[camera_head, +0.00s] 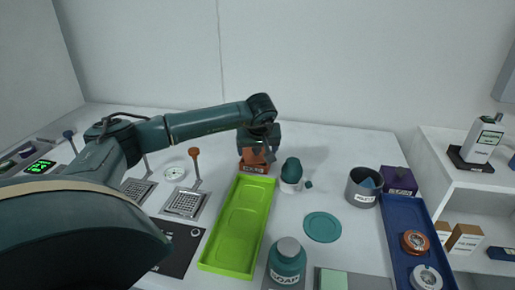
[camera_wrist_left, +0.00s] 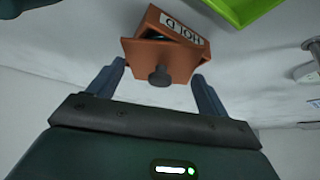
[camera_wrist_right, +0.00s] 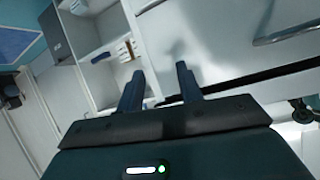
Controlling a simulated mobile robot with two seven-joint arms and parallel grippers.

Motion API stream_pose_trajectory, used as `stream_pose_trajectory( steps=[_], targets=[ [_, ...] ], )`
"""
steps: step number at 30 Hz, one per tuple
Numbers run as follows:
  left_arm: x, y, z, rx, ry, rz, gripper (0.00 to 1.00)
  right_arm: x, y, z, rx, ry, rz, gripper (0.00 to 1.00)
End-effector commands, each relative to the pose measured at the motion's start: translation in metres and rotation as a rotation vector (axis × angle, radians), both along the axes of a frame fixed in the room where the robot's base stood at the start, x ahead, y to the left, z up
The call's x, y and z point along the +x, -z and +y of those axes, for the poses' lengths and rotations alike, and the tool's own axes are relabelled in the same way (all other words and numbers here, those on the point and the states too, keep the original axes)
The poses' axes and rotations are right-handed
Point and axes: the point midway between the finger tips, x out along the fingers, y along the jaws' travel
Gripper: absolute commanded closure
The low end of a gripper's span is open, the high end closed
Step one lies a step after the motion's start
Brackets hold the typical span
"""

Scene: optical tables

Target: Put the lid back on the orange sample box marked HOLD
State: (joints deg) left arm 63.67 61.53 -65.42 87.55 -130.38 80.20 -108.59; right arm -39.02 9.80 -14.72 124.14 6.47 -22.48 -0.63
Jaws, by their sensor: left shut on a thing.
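The orange sample box (camera_head: 255,169) stands at the back of the table, just behind the green tray. In the left wrist view, its white HOLD label faces the tray (camera_wrist_left: 181,27). The orange lid (camera_wrist_left: 145,52) with its dark knob (camera_wrist_left: 160,77) is over the box, turned askew to it. A dark gap shows between lid and box near the label. My right gripper (camera_wrist_right: 160,85) is open and empty, away from the box.
The green tray (camera_head: 213,262) lies in front of the box. A dark green-topped jar (camera_head: 291,172) stands close to its right, with a grey cup (camera_head: 363,188) and a purple box (camera_head: 398,181) farther right. An orange-knobbed lever (camera_head: 195,166) stands to the left.

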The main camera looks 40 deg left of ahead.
Motion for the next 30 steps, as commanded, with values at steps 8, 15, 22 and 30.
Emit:
stream_pose_trajectory(
  steps=[8,15,22,30],
  targets=[
    [0.0001,0.0002,-0.0001,0.0,0.0,0.0,0.45,0.0001,-0.0007,0.0,0.0,0.0,0.0,0.64],
    [0.0002,0.0002,-0.0001,0.0,0.0,0.0,0.11,0.0002,-0.0008,0.0001,0.0,0.0,-0.001,0.64],
    [0.0001,0.0002,-0.0001,0.0,0.0,0.0,0.0,0.0002,-0.0009,0.0001,0.0,0.0,-0.001,0.64],
    [0.0,-0.0001,0.0,0.0,0.0,0.0,0.0,0.0,-0.0015,0.0007,0.0,-0.002,0.0,0.64]
  ],
)
